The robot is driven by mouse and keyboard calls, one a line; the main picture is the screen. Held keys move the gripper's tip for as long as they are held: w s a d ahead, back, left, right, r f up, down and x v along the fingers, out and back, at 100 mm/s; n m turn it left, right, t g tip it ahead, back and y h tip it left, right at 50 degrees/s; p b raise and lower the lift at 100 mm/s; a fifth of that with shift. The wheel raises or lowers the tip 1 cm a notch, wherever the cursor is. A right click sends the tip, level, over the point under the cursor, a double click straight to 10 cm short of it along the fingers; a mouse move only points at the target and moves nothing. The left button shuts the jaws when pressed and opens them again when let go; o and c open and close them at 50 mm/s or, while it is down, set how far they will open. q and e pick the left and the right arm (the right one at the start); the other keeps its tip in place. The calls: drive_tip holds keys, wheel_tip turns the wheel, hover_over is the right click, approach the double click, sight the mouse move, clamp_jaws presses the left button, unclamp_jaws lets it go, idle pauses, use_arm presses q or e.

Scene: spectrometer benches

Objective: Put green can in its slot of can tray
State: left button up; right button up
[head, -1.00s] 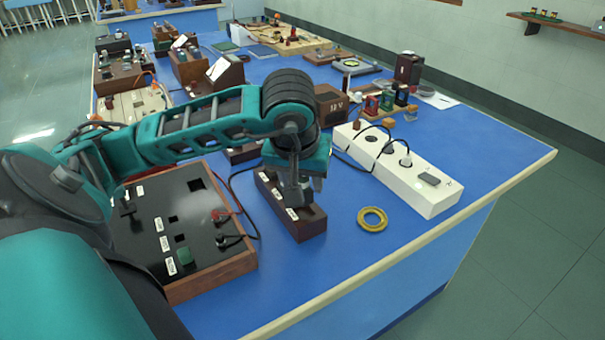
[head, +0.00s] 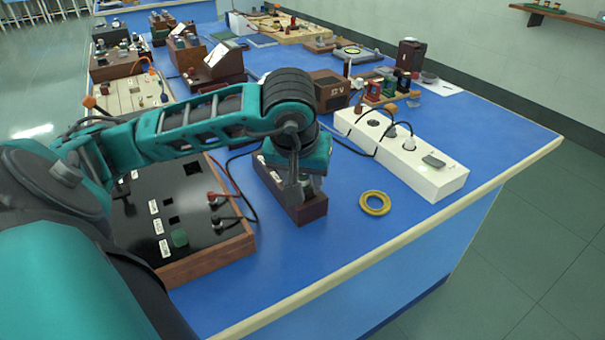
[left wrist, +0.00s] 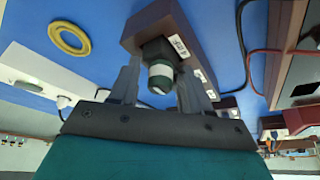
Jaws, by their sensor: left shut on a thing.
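The can tray (head: 313,213) is a long dark brown block with white labels on the blue bench, in the middle of the head view. My left gripper (head: 306,190) points down at its near end. In the left wrist view the gripper (left wrist: 156,82) is shut on the green can (left wrist: 160,77), which has a white band and lies between the two fingers. The tray (left wrist: 135,28) shows right behind the can, with labels beside it. I cannot tell whether the can's lower end is inside a slot. In the head view the fingers hide the can.
A white power strip (head: 440,178) and a yellow ring (head: 375,203) lie right of the tray. A black-topped box (head: 180,215) with red and black leads stands to its left. A brown box (head: 330,93) stands behind. The blue bench in front of the tray is clear.

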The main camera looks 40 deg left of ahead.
use_arm(q)
drive_tip(key=o, duration=1.1)
drive_tip(key=p+v, duration=0.3)
drive_tip(key=v, duration=1)
use_arm(e)
drive_tip(key=shift+s+d+r, duration=0.45)
drive_tip(key=shift+d+r, duration=0.15)
use_arm(q)
drive_tip(key=shift+d+f, duration=0.1)
use_arm(e)
drive_tip(key=shift+w+a+r, duration=0.1)
drive_tip(key=shift+w+r, duration=0.1)
drive_tip(key=shift+r, duration=0.05)
use_arm(q)
drive_tip(key=shift+s, duration=0.1)
use_arm(e)
drive_tip(key=shift+r, duration=0.1)
